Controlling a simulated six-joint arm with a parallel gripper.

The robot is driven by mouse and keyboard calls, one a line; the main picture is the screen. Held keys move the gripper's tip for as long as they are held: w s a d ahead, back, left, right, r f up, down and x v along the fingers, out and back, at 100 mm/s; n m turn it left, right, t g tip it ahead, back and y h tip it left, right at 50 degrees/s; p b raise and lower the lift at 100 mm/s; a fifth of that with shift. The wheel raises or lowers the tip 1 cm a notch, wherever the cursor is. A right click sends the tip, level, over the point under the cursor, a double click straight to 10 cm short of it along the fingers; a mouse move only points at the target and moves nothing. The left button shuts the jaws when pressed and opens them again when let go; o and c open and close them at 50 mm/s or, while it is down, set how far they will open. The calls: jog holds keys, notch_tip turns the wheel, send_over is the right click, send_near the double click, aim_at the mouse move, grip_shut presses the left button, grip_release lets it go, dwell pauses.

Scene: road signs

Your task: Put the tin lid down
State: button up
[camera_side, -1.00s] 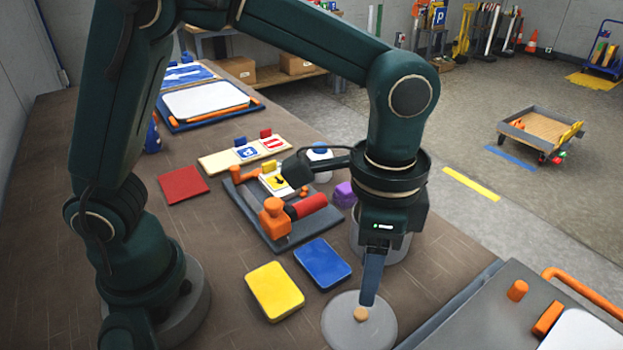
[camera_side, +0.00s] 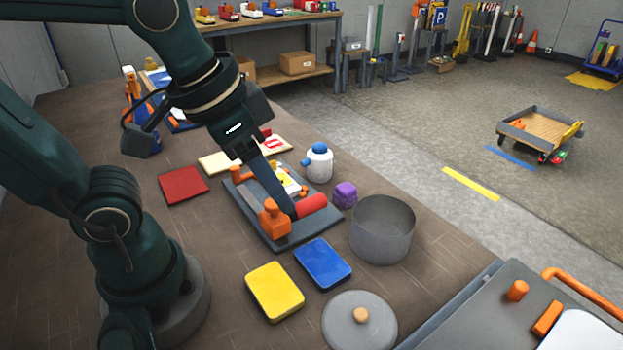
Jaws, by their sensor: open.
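The tin lid (camera_side: 342,322) is a round grey disc with a wooden knob. It lies flat on the brown table at the front, knob up. The grey tin (camera_side: 382,235) stands open just behind it, to the right, apart from the lid. My gripper (camera_side: 292,214) is away from the lid, up and to the left, with its fingers down over the grey board (camera_side: 273,245), beside the red roller-like piece (camera_side: 312,205). Only one finger shows clearly. I cannot tell whether it touches the red piece.
A yellow block (camera_side: 274,291) and a blue block (camera_side: 322,264) lie left of the lid.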

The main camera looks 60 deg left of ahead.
jog(key=shift+s+a+f+n+t, duration=0.5)
jog(key=shift+s+a+f+n, duration=0.15)
jog(key=shift+s+a+n, duration=0.3)
